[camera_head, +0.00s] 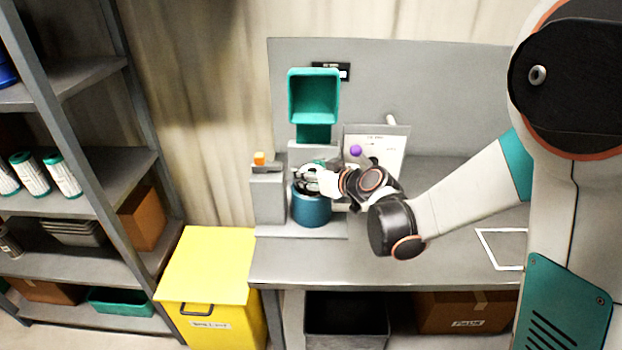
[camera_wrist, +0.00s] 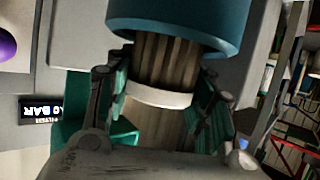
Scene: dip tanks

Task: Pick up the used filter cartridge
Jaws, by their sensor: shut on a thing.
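The used filter cartridge shows in the wrist view as a brownish pleated cylinder (camera_wrist: 168,62) with a white band. One end of it is inside the blue housing (camera_wrist: 180,22), which also shows in the head view (camera_head: 311,209) on the bench. My gripper (camera_wrist: 163,92) is shut on the cartridge, with a finger on each side near the white band. In the head view my gripper (camera_head: 316,180) is just above the housing's open top and covers most of the cartridge.
A teal open box (camera_head: 314,97) is mounted above the housing. A grey block (camera_head: 268,195) with an orange top stands left of it, and a white panel (camera_head: 383,146) with a purple knob (camera_head: 355,151) behind. A closed yellow bin (camera_head: 208,265) and shelves with white-and-teal cartridges (camera_head: 63,176) are left.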

